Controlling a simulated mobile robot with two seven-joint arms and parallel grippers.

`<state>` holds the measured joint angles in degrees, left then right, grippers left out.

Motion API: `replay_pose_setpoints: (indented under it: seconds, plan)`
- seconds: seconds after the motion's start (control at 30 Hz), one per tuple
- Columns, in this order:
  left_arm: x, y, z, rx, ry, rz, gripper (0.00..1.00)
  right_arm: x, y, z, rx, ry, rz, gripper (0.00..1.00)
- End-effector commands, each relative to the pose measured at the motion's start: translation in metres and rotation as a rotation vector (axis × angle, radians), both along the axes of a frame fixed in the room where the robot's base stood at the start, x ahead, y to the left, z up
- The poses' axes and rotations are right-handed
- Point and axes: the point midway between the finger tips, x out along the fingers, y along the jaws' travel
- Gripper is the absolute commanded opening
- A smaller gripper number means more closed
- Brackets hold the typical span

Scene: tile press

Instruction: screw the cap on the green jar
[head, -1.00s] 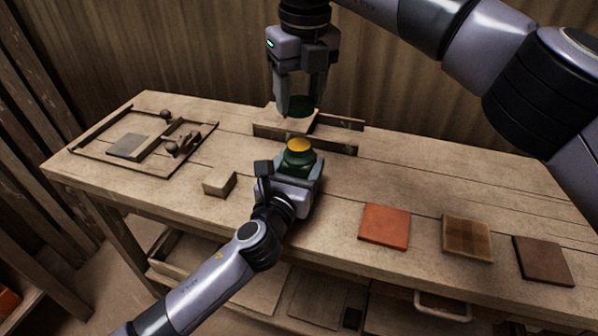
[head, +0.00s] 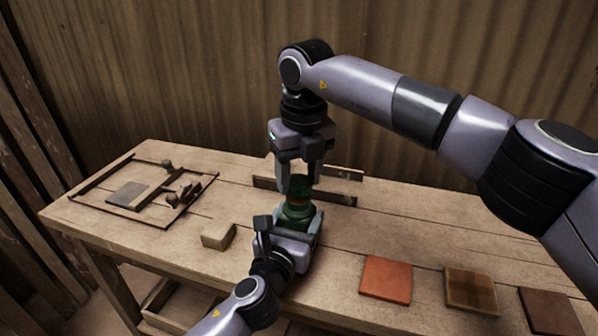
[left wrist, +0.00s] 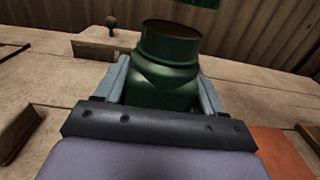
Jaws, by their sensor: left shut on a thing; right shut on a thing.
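My left gripper (head: 298,224) is shut around the jar's body. My right gripper (head: 299,182) points down above the jar, shut on the dark green cap (head: 302,188). In the left wrist view, the cap's edge (left wrist: 195,3) shows at the top, apart from and above the jar's rim. The cap's far side is hidden.
A wooden block (head: 217,235) lies left of the jar. An orange tile (head: 386,278), a checked brown tile (head: 470,290) and a dark tile (head: 548,313) lie to the right. A wooden frame with knobs (head: 82,188) is at the left. A low wooden fixture (head: 341,197) stands behind.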

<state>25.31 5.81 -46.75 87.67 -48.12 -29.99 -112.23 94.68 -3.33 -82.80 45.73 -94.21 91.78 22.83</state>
Motion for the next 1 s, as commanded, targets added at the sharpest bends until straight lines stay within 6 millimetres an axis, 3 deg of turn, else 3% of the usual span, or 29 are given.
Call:
replay_pose_setpoints:
  seconds: [0.3, 1.0]
  plan:
    - [0.0, 0.0, -0.001, 0.001, 0.002, 0.0, 0.14, 0.0, 0.0, -0.016, -0.002, 0.001, -0.001, 0.25]
    - [0.0, 0.0, -0.001, 0.001, 0.002, 0.0, 0.14, 0.0, 0.0, -0.02, 0.0, 0.001, -0.001, 0.25]
